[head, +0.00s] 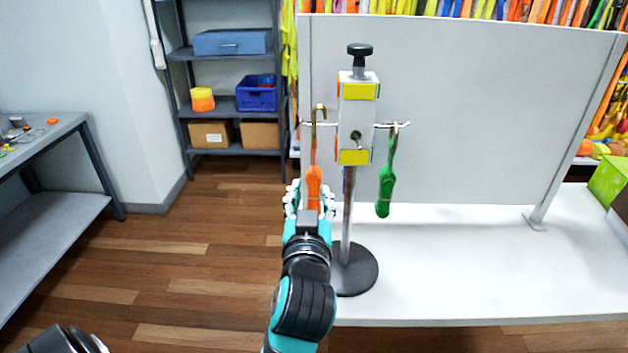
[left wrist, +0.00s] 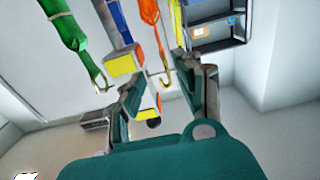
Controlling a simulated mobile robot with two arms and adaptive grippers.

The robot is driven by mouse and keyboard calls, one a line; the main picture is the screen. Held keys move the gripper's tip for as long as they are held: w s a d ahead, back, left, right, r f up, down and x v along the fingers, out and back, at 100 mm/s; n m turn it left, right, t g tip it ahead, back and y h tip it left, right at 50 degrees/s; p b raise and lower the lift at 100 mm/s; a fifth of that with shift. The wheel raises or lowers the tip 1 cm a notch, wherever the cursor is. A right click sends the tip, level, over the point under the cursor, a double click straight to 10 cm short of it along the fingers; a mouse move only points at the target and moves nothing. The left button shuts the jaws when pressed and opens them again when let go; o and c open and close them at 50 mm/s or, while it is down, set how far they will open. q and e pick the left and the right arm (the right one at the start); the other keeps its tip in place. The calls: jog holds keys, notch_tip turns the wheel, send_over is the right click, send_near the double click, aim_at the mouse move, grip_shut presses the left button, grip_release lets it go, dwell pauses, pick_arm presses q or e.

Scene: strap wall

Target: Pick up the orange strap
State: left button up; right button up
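The orange strap (head: 314,187) hangs by a metal hook from the left arm of a stand (head: 357,122). In the left wrist view, the orange strap (left wrist: 150,12) and its hook show upside down, between and beyond the fingers. My left gripper (head: 311,198) is at the strap's lower part in the head view, with fingers to either side. In the left wrist view the left gripper (left wrist: 160,85) is open, its two fingers well apart. I cannot tell whether it touches the strap.
A green strap (head: 386,185) hangs from the stand's right arm. The stand's round black base (head: 351,270) rests on a white table (head: 470,275). A grey panel (head: 450,110) stands behind. Shelves (head: 236,150) and a grey bench (head: 50,225) are to the left, with open floor between.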

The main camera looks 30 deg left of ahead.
aim_at(314, 158)
pick_arm(q)
jog(key=p+x, duration=0.3)
jog(key=x, duration=0.7)
jog(key=shift+w+a, duration=0.2)
jog(key=shift+w, duration=0.15)
jog(key=p+x, duration=0.2)
jog(key=x, duration=0.3)
jog(key=shift+f+p, duration=0.1)
jog(key=shift+p, duration=0.25)
jog(key=shift+w+a+f, duration=0.1)
jog(key=shift+w+f, duration=0.05)
jog(key=shift+w, duration=0.05)
jog(key=shift+c, duration=0.4)
grip_shut()
